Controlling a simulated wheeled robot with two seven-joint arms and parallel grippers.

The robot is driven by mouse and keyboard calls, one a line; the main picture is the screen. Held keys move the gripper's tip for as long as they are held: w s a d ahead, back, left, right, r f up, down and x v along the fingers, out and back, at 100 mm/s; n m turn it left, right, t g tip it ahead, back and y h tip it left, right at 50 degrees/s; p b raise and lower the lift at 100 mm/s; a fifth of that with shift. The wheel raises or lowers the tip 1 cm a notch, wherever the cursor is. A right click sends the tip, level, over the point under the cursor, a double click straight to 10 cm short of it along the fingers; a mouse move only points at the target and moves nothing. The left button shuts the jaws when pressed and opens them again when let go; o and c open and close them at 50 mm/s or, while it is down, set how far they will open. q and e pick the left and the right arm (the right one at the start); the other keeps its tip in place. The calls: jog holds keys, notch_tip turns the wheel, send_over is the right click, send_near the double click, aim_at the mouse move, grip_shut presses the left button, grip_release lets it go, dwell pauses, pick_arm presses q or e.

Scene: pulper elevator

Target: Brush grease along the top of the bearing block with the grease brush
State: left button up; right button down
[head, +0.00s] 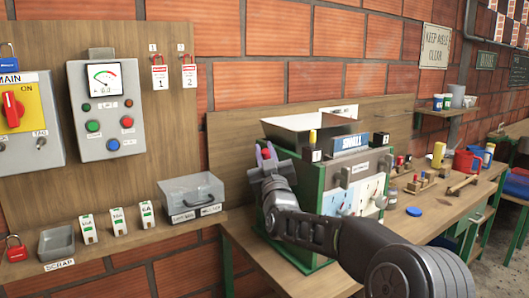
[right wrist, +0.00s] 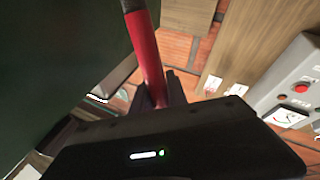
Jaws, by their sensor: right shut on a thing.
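My right gripper (head: 267,160) is in front of the green-sided machine (head: 308,262), near its hopper. In the right wrist view the gripper (right wrist: 160,90) is shut on a red rod-like handle (right wrist: 148,50) with a dark end at the top edge; it looks like the grease brush's handle. Only a little of this red handle shows between the fingers in the head view. The bristles cannot be made out. I cannot clearly identify the bearing block; my arm covers part of the machine. My left gripper is not in view.
The metal hopper (head: 312,126) tops the machine, with a blue SMALL sign (head: 351,143) beside it. The workbench (head: 440,213) at right holds a blue lid (head: 413,211), a red mug (head: 466,162) and small tools. A clear bin (head: 192,193) stands on the left shelf.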

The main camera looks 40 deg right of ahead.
jog(key=shift+w, duration=0.15)
jog(key=shift+w, duration=0.95)
jog(key=shift+w, duration=1)
jog(key=shift+s+b, duration=0.7)
jog(key=shift+s, duration=0.35)
